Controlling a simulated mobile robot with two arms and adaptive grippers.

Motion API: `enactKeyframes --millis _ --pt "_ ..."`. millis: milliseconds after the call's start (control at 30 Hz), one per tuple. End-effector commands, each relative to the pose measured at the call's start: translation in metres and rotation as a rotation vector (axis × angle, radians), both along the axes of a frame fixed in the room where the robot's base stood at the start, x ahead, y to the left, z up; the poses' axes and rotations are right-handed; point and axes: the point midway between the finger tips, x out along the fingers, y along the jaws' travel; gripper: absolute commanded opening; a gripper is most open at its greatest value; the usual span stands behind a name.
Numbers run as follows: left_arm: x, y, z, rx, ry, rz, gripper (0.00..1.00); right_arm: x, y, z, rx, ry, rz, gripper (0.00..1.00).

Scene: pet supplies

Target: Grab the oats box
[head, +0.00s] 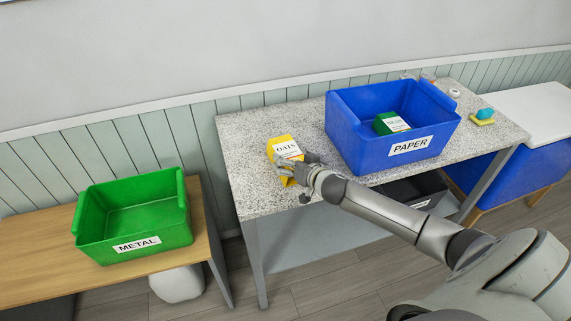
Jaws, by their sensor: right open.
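The yellow oats box (284,147), with a white label reading OATS, stands on the speckled grey table (245,137) near its left front part. My right gripper (285,171) is open at the front of the box, low on its near side. Its fingers overlap the lower part of the box in the head view. I cannot tell whether they touch it. My left gripper is not in view.
A blue bin labelled PAPER (352,144) stands right of the oats box and holds a green box (384,126). A green bin labelled METAL (158,228) sits on a wooden table (48,254) at the left. The tabletop behind the oats box is clear.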

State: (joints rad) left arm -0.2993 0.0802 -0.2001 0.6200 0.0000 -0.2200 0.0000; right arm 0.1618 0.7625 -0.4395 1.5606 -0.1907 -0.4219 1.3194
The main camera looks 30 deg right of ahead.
Motion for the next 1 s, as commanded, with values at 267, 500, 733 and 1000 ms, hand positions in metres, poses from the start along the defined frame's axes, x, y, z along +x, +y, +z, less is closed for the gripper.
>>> enactKeyframes --millis 267,500,733,1000 --pt "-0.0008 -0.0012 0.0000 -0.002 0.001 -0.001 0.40 0.0013 -0.0001 -0.0008 0.000 0.000 0.000 0.91" --pt "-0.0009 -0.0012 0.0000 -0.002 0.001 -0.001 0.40 0.0011 -0.0001 -0.0007 0.000 0.000 0.000 0.60" --pt "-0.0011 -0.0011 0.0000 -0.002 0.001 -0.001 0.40 0.0011 -0.0003 -0.0007 0.000 0.000 0.000 0.49" --pt "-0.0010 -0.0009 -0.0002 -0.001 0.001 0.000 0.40 0.0014 -0.0005 0.0043 -0.001 -0.002 0.000 0.49"
